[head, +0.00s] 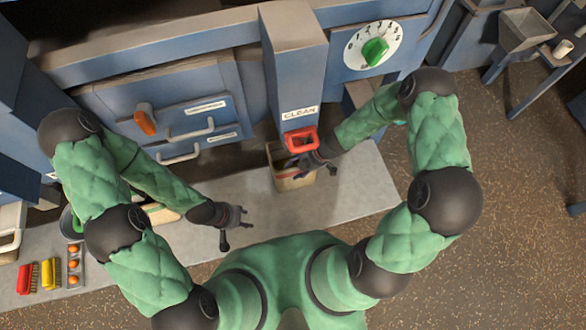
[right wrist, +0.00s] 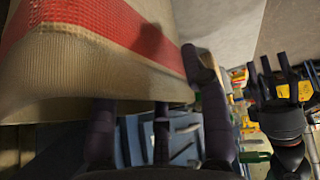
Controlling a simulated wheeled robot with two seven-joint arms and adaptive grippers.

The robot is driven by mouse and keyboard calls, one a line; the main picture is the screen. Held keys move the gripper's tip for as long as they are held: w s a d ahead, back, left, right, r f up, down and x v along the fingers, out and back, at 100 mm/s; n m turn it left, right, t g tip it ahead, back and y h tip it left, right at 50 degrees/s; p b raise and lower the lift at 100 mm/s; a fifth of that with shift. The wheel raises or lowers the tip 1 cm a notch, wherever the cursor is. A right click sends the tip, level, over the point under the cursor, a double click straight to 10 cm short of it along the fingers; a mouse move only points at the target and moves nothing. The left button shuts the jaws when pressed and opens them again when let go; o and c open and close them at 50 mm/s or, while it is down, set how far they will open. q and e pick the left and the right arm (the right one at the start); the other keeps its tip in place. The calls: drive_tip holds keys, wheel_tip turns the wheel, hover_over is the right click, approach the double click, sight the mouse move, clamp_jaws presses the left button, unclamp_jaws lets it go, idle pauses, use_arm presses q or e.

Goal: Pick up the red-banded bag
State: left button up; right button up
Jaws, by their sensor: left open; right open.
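The tan bag (head: 288,184) with a red band stands on the grey counter, below the red spout of the chute marked CLEAN. Its woven side and red band fill the upper left of the right wrist view (right wrist: 95,62). My right gripper (head: 323,172) is open at the bag's right side. In the right wrist view its dark fingers (right wrist: 155,95) are spread close to the bag's lower edge; I cannot tell whether they touch it. My left gripper (head: 234,232) is open and empty over the counter's front edge, left of the bag, and also shows in the right wrist view (right wrist: 283,95).
The red spout (head: 301,139) hangs just above the bag, under the CLEAN column (head: 297,70). A dial with a green knob (head: 375,51) is at upper right. Brushes (head: 50,273) and an egg-holding tray (head: 74,264) lie at left. The counter right of the bag (head: 365,195) is clear.

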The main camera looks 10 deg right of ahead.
drive_tip(key=shift+c, duration=0.3)
clamp_jaws()
drive_tip(key=shift+w, duration=0.15)
drive_tip(key=shift+r, duration=0.1)
